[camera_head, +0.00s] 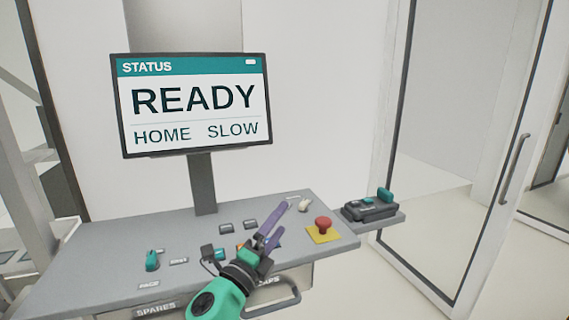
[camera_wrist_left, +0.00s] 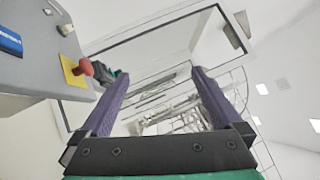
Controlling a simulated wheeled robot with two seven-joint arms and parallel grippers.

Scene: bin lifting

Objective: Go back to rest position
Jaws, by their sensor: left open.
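My left gripper (camera_head: 277,226) has two purple fingers and is on a green arm that comes in from below. In the head view it lies across the front part of the grey control panel (camera_head: 110,250). In the left wrist view my left gripper (camera_wrist_left: 159,72) is open, with nothing between its fingers. I cannot tell its exact height above the panel. The status screen (camera_head: 192,104) stands behind the panel and reads READY, HOME and SLOW. My right gripper is not in view.
A red mushroom button (camera_head: 323,223) on a yellow plate sits right of the gripper. A dark device with teal parts (camera_head: 371,209) rests on a side shelf. A teal knob (camera_head: 152,260) is at left. A glass door (camera_head: 450,150) stands at right.

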